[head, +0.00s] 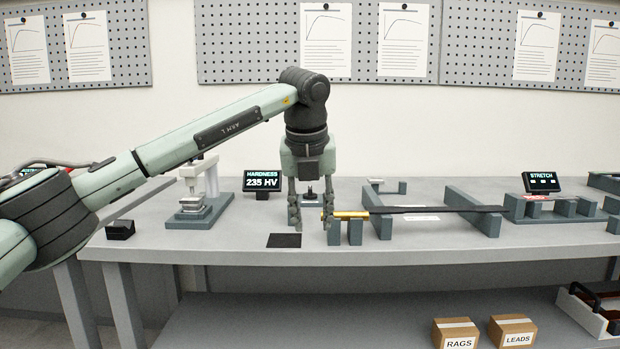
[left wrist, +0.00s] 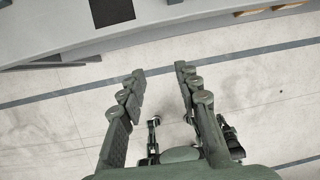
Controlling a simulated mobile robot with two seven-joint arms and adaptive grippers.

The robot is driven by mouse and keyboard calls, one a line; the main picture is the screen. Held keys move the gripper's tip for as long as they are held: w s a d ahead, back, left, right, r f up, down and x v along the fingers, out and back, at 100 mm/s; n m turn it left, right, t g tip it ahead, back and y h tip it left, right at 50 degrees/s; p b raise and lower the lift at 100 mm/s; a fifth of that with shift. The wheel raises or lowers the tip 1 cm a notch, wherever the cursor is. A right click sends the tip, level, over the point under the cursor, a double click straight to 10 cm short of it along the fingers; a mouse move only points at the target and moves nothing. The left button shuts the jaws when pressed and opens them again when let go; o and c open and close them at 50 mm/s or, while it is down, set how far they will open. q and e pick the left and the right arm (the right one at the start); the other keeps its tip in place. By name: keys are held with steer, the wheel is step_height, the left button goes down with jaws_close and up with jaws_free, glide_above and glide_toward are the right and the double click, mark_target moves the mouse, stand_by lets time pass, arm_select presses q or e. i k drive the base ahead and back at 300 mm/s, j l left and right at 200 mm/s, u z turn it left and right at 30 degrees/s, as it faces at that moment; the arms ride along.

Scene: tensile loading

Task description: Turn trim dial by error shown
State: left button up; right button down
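My left gripper (head: 310,222) points down with its two fingers apart and nothing between them. In the left wrist view its fingertips (left wrist: 160,70) are spread over the floor, with the bench edge beyond them. A hardness display (head: 262,181) reads "HARDNESS 235 HV". A hardness tester (head: 196,207) stands to its left. A small black knob-like part (head: 309,187) on a small base shows behind my left gripper, partly hidden; I cannot tell if it is the trim dial. A stretch display (head: 541,182) at the right shows only dashes or blocks. My right gripper is in neither view.
A black square mat (head: 284,241) lies near the bench's front edge. A small black block (head: 120,229) sits at the left. Boxes (head: 456,333) stand on the shelf below.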

mark_target(309, 195)
steer(key=i, duration=1.35)
